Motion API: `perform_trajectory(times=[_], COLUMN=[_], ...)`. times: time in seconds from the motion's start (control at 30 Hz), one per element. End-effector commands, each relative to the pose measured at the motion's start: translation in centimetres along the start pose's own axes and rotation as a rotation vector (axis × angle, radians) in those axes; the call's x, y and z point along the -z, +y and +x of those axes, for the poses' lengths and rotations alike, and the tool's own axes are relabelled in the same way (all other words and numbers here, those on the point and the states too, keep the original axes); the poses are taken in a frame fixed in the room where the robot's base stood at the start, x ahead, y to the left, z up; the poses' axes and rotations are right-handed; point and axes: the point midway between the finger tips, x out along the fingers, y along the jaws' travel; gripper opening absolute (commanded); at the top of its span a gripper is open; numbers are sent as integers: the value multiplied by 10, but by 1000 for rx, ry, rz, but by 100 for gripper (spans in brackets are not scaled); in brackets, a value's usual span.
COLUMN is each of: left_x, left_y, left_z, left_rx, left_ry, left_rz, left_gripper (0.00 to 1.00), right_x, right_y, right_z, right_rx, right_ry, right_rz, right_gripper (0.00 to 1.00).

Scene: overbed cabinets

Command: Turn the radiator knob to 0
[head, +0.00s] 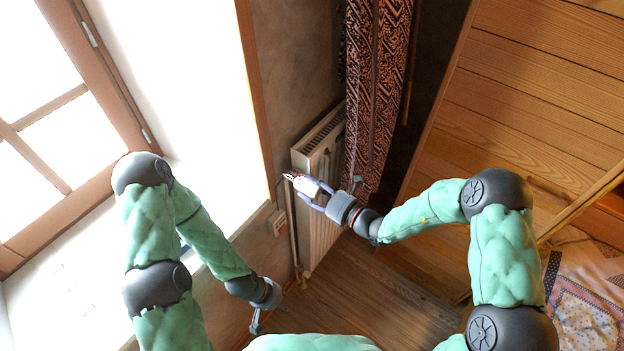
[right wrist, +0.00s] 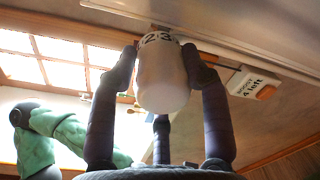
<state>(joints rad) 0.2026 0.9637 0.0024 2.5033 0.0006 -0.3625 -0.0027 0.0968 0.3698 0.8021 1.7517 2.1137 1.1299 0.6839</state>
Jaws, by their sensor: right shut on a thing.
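The radiator knob (right wrist: 162,80) is a white cylinder with a numbered collar, of which a 2 and a 3 can be read in the right wrist view. My right gripper (right wrist: 160,75) is shut on it, with dark fingers on both sides and a third finger below. In the head view my right gripper (head: 312,192) is at the near upper end of the white radiator (head: 322,225), and the white knob shows between its fingers. Which number the knob is set to cannot be told. My left gripper (head: 262,318) hangs low near the wall, away from the radiator; its fingers are too small to judge.
A patterned curtain (head: 372,90) hangs beside the radiator, close to my right gripper. A white box with lettering (right wrist: 253,83) is near the knob. A window (head: 60,120) is on the left, wood panelling (head: 540,90) on the right. The wooden floor (head: 350,300) below is clear.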

Motion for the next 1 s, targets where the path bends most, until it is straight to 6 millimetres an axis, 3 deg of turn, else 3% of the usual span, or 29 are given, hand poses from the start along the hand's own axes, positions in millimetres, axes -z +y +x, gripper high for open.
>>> perform_trajectory(times=[0.1, 0.5, 1.0], left_x=[-1, -2, -4], left_y=[7, 23, 34], left_z=[-20, -63, -95], left_rx=[0, 0, 0], left_ry=[0, 0, 0], left_rz=[0, 0, 0], left_gripper=[40, 40, 40], right_x=[3, 5, 7], right_y=[2, 2, 2], right_z=[-2, -2, -2], right_rx=[6, 3, -1], right_ry=[19, 44, 70], right_rz=[121, 500, 882], right_gripper=[15, 15, 15])
